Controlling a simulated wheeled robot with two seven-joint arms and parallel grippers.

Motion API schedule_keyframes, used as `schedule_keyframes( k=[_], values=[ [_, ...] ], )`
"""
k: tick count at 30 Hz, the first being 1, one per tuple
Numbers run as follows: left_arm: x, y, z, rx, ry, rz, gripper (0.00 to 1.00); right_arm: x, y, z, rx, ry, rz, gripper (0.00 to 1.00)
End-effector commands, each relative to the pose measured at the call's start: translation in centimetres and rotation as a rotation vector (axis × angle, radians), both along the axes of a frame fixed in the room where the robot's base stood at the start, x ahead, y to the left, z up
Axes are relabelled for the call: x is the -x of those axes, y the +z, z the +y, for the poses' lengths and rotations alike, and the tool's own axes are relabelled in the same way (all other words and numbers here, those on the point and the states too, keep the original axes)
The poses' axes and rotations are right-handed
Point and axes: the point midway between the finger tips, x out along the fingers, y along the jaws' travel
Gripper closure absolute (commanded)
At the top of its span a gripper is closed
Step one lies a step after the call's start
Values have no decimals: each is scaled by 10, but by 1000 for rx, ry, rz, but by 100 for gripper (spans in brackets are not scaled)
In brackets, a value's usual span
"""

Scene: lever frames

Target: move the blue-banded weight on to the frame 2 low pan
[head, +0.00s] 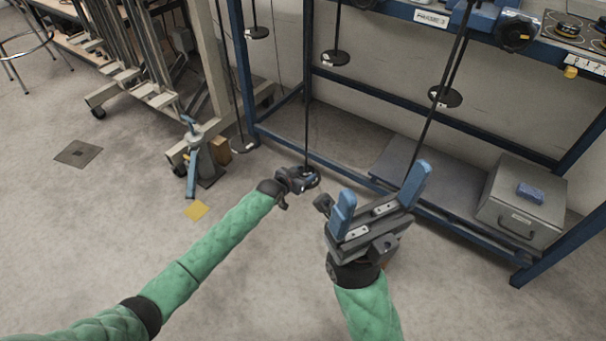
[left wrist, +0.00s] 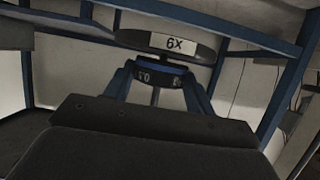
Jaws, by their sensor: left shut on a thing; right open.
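The blue-banded weight (left wrist: 160,76) is between the two blue fingers of my left gripper (left wrist: 157,88) in the left wrist view. The gripper is shut on it. A dark round pan with a "6X" label (left wrist: 172,44) shows just above the weight in that picture; I cannot tell whether they touch. In the head view my left gripper (head: 304,180) is at the lower end of a hanging rod (head: 307,125) and hides most of what is there. My right gripper (head: 381,192) is open and empty, to the right of it. No frame 2 label is readable.
A blue steel frame labelled "FRAME 3" (head: 431,18) stands at the back right. Other dark pans hang at left (head: 257,33), middle (head: 335,58) and right (head: 445,97). A grey metal box (head: 520,205) sits on the low shelf. The floor at left front is clear.

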Motion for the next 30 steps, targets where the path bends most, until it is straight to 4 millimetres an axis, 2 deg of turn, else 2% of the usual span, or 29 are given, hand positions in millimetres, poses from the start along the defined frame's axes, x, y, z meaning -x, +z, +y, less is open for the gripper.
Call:
schedule_keyframes(
  k=[23, 24, 27, 28, 30],
  values=[
    [-1, -5, 0, 1, 0, -2, 75, 1, -7, 0, 6, 1, 13, 18],
    [-1, -5, 0, 1, 0, -2, 43, 1, -6, 0, 5, 2, 13, 18],
    [-1, -6, 0, 1, 0, -2, 24, 1, -6, 0, 3, 0, 11, 18],
    [0, -6, 0, 1, 0, -2, 20, 1, -5, 0, 2, 0, 10, 18],
    [0, -6, 0, 1, 0, -1, 20, 0, -5, 0, 0, 0, 8, 18]
  ],
)
